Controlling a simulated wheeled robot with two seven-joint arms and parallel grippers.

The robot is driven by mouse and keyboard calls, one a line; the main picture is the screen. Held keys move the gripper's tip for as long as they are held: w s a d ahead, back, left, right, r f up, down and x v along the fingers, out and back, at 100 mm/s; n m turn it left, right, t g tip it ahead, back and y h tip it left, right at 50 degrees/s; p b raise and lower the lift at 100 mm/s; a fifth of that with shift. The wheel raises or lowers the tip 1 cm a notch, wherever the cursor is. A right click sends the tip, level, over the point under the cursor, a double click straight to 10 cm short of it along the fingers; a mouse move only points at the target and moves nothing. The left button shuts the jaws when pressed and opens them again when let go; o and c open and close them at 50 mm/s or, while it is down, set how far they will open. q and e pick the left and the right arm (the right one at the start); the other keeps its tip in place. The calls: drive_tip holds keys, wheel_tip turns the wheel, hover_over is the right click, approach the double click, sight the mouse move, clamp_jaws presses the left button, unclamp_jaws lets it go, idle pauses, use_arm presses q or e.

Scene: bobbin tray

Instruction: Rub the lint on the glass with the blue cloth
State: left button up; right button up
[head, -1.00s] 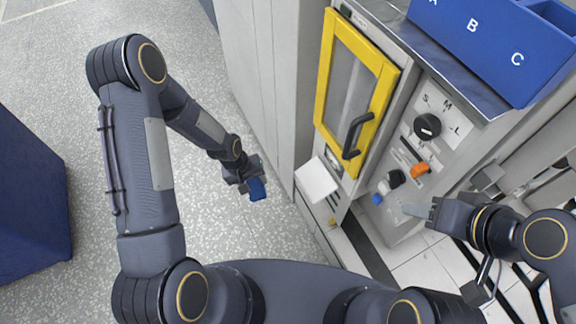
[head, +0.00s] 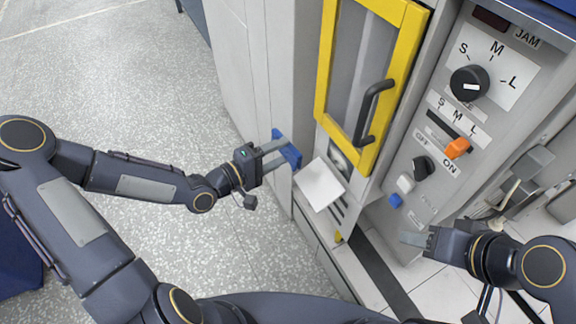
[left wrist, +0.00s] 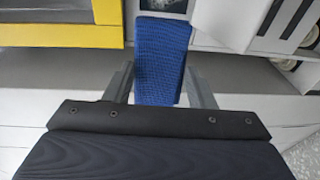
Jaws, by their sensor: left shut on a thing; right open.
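My left gripper (head: 280,152) is shut on the blue cloth (head: 289,148), left of the machine's front and a little short of it. The cloth also shows in the left wrist view (left wrist: 162,60), between the two fingers. A small dark window (head: 338,158) sits below the yellow-framed door (head: 324,75); its lower part is hidden by a white plate. In the left wrist view, part of this window (left wrist: 165,5) shows just beyond the cloth, apart from it. I cannot make out lint on any glass. My right gripper (head: 412,239) is open and empty, below the control panel.
The white plate (head: 320,186) sticks out under the small window. The door's black handle (head: 369,112) juts out. At right are a black dial (head: 469,84), an orange lever (head: 457,148) and several knobs. The floor (head: 110,70) at left is clear.

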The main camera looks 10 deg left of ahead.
sight(289, 164)
use_arm(q)
drive_tip(key=s+d+h, duration=0.1)
drive_tip(key=d+m+g+h, duration=0.1)
drive_tip(key=shift+s+d+f+m+g, duration=0.3)
drive_tip(key=shift+s+d+f, duration=0.05)
drive_tip(key=shift+d+f, duration=0.05)
drive_tip(key=shift+d, duration=0.2)
drive_tip(key=shift+b+x, duration=0.35)
drive_tip(key=shift+x, duration=2.45)
drive_tip(key=shift+x, duration=0.95)
drive_tip(key=shift+s+d+b, duration=0.25)
drive_tip(key=shift+s+d, duration=0.15)
drive_tip(key=shift+s, duration=0.3)
drive_tip(key=shift+s+d+b, duration=0.2)
drive_tip(key=shift+s+d, duration=0.25)
drive_tip(key=shift+s, duration=0.25)
drive_tip(key=shift+s+d+b, duration=0.3)
drive_tip(key=shift+s+d, duration=0.7)
drive_tip(key=shift+s, duration=0.25)
drive_tip(key=shift+s+d+b, duration=0.15)
drive_tip(key=shift+s+d, duration=0.25)
drive_tip(key=shift+s, duration=0.25)
drive_tip(key=shift+s+d+b, duration=0.15)
drive_tip(key=shift+s+d, duration=0.25)
drive_tip(key=shift+s, duration=0.3)
drive_tip(key=shift+d, duration=0.1)
